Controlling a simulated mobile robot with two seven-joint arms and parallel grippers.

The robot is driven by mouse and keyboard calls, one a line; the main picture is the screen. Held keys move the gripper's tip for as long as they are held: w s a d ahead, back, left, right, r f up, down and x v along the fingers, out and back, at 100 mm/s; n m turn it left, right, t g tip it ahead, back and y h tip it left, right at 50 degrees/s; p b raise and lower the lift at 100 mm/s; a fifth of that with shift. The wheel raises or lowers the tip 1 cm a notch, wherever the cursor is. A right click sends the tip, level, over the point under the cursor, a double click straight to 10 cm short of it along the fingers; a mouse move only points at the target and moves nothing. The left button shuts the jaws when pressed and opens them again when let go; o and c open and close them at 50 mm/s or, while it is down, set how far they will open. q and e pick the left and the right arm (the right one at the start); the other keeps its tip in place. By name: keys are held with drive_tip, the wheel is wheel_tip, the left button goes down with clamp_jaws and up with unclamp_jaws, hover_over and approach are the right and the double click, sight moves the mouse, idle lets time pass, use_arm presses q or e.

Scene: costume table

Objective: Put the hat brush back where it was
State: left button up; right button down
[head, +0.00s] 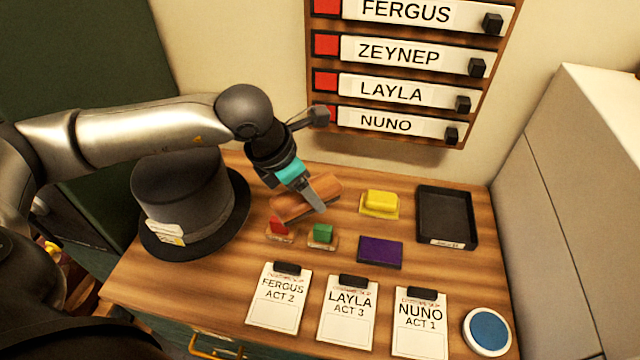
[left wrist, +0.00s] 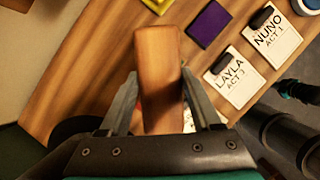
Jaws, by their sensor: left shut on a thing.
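The hat brush (head: 295,203) is a brown wooden block, lying slantwise between the fingers of my left gripper (head: 318,198). My left gripper is shut on it. In the left wrist view the brush (left wrist: 159,75) runs lengthwise between the two grey fingers (left wrist: 160,100). The brush is over the back middle of the wooden table (head: 215,290), right of the grey top hat (head: 180,195). I cannot tell whether its underside touches the table. My right gripper is not seen in the head view.
Red (head: 278,228) and green (head: 322,233) blocks stand just in front of the brush. A yellow block (head: 381,200), purple pad (head: 380,252) and black tray (head: 447,215) are to the right. Several name cards (head: 347,310) and a blue round pad (head: 487,330) line the front. A name board (head: 400,75) hangs behind.

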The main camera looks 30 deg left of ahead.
use_arm(q)
drive_tip(key=w+a, duration=0.3)
drive_tip(key=w, duration=0.8)
wheel_tip(320, 180, down, 7)
drive_tip(key=shift+s+d+f, duration=0.1)
drive_tip(key=shift+s+f, duration=0.05)
wheel_tip(320, 180, down, 4)
drive_tip(key=shift+r, duration=0.1)
drive_tip(key=shift+w+f, duration=0.2)
drive_tip(key=shift+w, duration=0.05)
drive_tip(key=o, duration=0.7)
drive_tip(key=shift+f, duration=0.15)
drive_tip(key=o, duration=0.5)
